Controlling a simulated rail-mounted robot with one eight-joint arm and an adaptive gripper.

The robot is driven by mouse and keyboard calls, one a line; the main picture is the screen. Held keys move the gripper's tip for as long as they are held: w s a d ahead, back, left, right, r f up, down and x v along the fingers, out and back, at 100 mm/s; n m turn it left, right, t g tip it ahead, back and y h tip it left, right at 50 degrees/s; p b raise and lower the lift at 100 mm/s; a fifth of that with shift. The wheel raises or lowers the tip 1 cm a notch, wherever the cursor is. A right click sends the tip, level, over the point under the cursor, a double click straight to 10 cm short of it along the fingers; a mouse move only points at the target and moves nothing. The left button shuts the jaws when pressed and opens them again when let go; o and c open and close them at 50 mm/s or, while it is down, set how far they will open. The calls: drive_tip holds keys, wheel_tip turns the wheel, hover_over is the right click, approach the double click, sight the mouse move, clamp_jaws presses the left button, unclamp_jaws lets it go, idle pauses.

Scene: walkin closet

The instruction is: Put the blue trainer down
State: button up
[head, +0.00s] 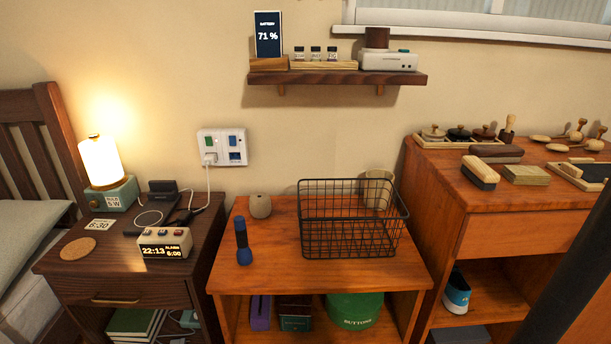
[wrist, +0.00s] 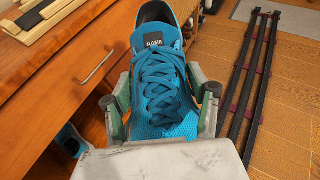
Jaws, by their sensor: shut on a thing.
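A blue trainer (wrist: 160,62) with dark blue laces fills the middle of the wrist view, its heel opening and tongue at the top. My gripper (wrist: 162,100) is shut on it, one finger against each side of the shoe. The trainer is held in front of the wooden cabinet. The toe end is hidden behind my gripper. A second blue shoe (head: 457,290) with a white sole sits in the open shelf of the right cabinet; part of it also shows in the wrist view (wrist: 70,140). My gripper and the held trainer are not in the head view.
The right cabinet (head: 455,206) has brushes and stamps on top and a grey box (head: 460,335) low in its open shelf. A wire basket (head: 350,240) stands on the middle cabinet. A dark rack of bars (wrist: 250,80) stands on the wooden floor at right.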

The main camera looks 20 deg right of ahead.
drive_tip(key=w+f+n+t, duration=0.1)
drive_tip(key=f, duration=0.2)
drive_tip(key=w+f+n+t+y, duration=0.1)
drive_tip(key=f, duration=0.2)
drive_tip(key=w+d+f+n+t+p, duration=0.1)
drive_tip(key=w+f, duration=0.1)
drive_tip(key=f, duration=0.2)
drive_tip(key=shift+n+t+y, duration=0.3)
drive_tip(key=shift+y, duration=0.1)
drive_tip(key=w+a+f+n+t+y+b, duration=0.25)
drive_tip(key=w+f+n+t+y, duration=0.4)
drive_tip(key=w+f, duration=1.85)
drive_tip(key=shift+n+g+y, duration=0.55)
drive_tip(key=shift+n+g, duration=0.1)
drive_tip(key=x, duration=1.1)
drive_tip(key=r+x, duration=0.1)
drive_tip(key=x, duration=0.5)
drive_tip(key=shift+w+d, duration=0.2)
drive_tip(key=shift+w, duration=0.35)
drive_tip(key=o, duration=1.5)
